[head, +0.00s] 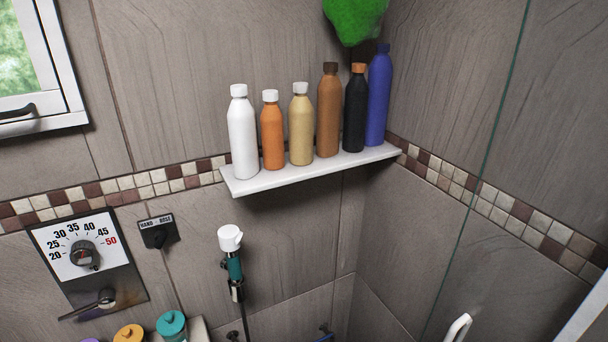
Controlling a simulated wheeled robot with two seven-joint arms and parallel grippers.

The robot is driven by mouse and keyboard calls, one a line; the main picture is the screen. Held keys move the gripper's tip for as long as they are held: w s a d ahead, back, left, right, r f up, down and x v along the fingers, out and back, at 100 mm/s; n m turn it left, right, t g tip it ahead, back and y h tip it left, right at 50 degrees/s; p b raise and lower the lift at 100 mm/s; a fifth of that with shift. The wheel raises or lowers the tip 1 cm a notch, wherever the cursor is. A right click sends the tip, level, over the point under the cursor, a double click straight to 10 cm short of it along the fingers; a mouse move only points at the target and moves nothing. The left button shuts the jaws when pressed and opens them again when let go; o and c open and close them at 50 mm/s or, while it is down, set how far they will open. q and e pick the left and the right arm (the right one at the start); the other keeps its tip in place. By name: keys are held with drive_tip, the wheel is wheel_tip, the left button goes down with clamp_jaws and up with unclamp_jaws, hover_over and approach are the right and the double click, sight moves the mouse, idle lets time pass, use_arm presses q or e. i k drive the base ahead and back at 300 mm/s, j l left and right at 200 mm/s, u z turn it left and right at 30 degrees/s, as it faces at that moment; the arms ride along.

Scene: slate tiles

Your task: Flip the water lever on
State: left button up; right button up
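A control panel (112,262) is on the tiled wall at the lower left of the head view. It has a white temperature scale with numbers from 20 to 50 and a round grey dial (83,254). Below the dial a metal lever (90,305) sticks out, its handle reaching left and slightly down. It looks like the water lever, though no label shows on it. Neither of my grippers is in view, and nothing touches the lever.
A small black "HAND / HOSE" selector (158,234) is right of the panel. A hand shower (233,262) hangs further right. Colourful lidded containers (171,325) stand below. A white shelf (300,172) holds several bottles. A window (38,75) is at upper left.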

sight(106, 299)
drive_tip(key=u, duration=1.55)
